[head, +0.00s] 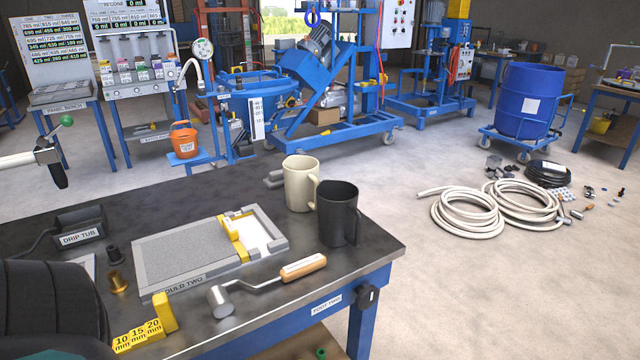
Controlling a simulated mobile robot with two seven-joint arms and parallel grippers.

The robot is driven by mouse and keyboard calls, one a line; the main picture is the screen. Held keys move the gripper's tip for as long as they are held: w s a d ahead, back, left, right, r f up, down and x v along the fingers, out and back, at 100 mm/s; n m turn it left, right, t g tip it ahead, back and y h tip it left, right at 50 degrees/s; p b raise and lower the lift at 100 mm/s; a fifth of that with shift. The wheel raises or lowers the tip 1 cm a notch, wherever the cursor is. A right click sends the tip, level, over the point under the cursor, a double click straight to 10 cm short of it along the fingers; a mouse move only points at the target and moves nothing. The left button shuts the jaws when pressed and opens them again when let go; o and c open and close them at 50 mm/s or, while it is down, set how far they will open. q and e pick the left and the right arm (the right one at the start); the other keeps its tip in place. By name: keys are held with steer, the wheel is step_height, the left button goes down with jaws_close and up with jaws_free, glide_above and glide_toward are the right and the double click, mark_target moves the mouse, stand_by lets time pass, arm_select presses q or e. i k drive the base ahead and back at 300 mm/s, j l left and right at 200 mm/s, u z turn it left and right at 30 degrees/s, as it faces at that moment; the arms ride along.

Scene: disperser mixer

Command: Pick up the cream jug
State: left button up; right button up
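The cream jug (298,184) stands upright near the far right part of the dark workbench top (370,238). Its handle is on its right side, partly behind a dark grey jug (336,214) that stands close in front and to the right. I cannot tell whether the two jugs touch. The open top of the cream jug is visible; its contents cannot be made out. Neither of my grippers can be made out in the head view.
A grey mould (190,257) with a yellow bar lies left of the jugs. A wooden-handled roller (303,267) lies in front. A drip tub (80,231) and yellow step gauge (147,325) are at left. A large black shape fills the lower left corner. Hoses (467,213) lie on the floor.

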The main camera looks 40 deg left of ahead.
mark_target(301, 173)
steer(key=i, duration=2.85)
steer(key=i+u, duration=0.15)
steer(key=u, duration=0.25)
steer(key=i+l+u, duration=0.1)
steer(key=u, duration=0.25)
steer(key=i+l+u, duration=0.15)
steer(key=u, duration=1.8)
